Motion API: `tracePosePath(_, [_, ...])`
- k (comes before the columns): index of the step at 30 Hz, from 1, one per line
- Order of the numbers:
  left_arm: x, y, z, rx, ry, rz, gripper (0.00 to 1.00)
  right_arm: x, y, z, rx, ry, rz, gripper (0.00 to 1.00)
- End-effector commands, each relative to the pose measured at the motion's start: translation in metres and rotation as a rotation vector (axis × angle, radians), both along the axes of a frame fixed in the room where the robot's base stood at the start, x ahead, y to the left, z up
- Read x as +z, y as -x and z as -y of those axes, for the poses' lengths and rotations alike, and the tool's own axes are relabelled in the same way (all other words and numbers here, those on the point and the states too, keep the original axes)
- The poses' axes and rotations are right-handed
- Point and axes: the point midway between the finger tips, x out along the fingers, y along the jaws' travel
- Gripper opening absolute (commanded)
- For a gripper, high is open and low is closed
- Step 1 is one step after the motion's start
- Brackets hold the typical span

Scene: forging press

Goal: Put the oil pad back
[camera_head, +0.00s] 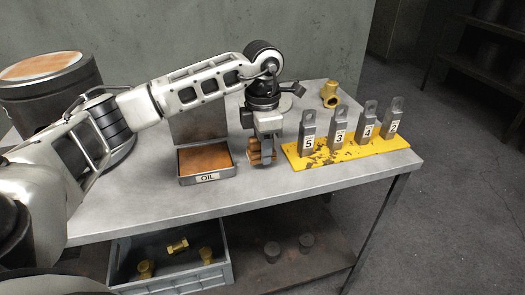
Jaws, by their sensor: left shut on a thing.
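The oil tray (207,177) is a shallow grey metal box labelled OIL, with a brown surface inside. It stands on the grey table. My right gripper is not in view.
A yellow rack (382,147) with several numbered grey blocks stands right of the gripper. A grey crate (215,275) with brass parts and two dark cylinders are on the lower shelf. The table's front strip (200,208) is clear.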

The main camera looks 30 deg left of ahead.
Motion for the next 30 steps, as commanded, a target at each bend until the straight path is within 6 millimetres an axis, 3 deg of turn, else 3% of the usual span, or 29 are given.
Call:
tracePosePath(4, [-0.019,0.001,0.0,0.0,0.0,-0.001,0.21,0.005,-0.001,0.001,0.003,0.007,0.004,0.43])
tracePosePath(15, [-0.024,0.001,0.0,0.0,0.0,0.0,0.21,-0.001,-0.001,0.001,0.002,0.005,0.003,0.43])
tracePosePath(16, [-0.023,0.001,0.0,0.0,0.0,0.0,0.48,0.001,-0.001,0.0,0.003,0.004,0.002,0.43])
tracePosePath(18, [-0.023,0.001,0.0,0.0,0.0,0.0,0.61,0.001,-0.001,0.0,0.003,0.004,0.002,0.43])
tracePosePath(26, [-0.022,0.001,0.0,0.0,0.0,0.0,0.61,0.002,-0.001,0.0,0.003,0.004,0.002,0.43])
tracePosePath(30, [-0.012,0.0,0.0,0.0,0.001,0.003,0.61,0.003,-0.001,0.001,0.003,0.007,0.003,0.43])
